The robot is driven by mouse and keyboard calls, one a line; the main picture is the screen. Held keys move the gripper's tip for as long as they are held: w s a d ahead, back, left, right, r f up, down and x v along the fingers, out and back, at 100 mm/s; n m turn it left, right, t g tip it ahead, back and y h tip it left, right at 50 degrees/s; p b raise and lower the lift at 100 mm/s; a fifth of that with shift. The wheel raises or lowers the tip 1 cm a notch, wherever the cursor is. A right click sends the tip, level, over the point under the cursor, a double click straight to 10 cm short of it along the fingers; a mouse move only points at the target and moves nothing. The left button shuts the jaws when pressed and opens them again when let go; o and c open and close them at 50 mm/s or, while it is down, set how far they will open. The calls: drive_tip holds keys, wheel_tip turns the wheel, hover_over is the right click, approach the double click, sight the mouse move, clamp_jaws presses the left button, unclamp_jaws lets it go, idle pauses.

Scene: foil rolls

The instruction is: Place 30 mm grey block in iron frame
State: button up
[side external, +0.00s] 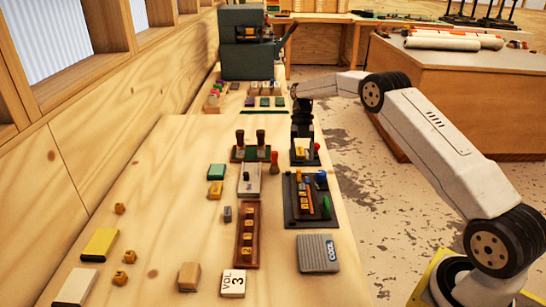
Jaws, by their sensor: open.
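A small grey block (227,214) stands on the wooden table, just left of a brown tray with numbered pieces. It may be the 30 mm block, but its size cannot be read here. A dark frame (290,211) lies to the right of that tray. Orange, yellow and green pieces lie inside it, with a blue piece at its upper right. My gripper (302,134) points down beyond the frame, above a dark stand with a yellow piece (301,151). It is open and apart from the grey block. Its fingertips are small and dark, so fine detail is unclear.
The brown tray (238,257) lies mid-table, with a pale grey block (249,180) behind it. A grey ribbed box (318,253) sits in front of the frame. A two-handled stamp rack (250,153) stands further back. The table's left middle is mostly clear.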

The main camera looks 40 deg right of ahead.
drive_tip(key=shift+v, duration=1.8)
drive_tip(key=s+a+r+m+t+h, duration=0.25)
drive_tip(key=s+a+m, duration=0.55)
drive_tip(key=a+m, duration=0.5)
drive_tip(key=s+a+f+m+t+h, duration=0.1)
drive_tip(key=s+a+m+t, duration=0.1)
drive_tip(key=s+m, duration=0.5)
drive_tip(key=s+a+f+m+t, duration=0.1)
drive_tip(key=s+a+m+t, duration=0.1)
drive_tip(key=s+m, duration=0.5)
drive_tip(key=s+a, duration=0.1)
drive_tip(key=s, duration=0.1)
drive_tip(key=shift+s+f+h, duration=0.35)
drive_tip(key=shift+f, duration=0.05)
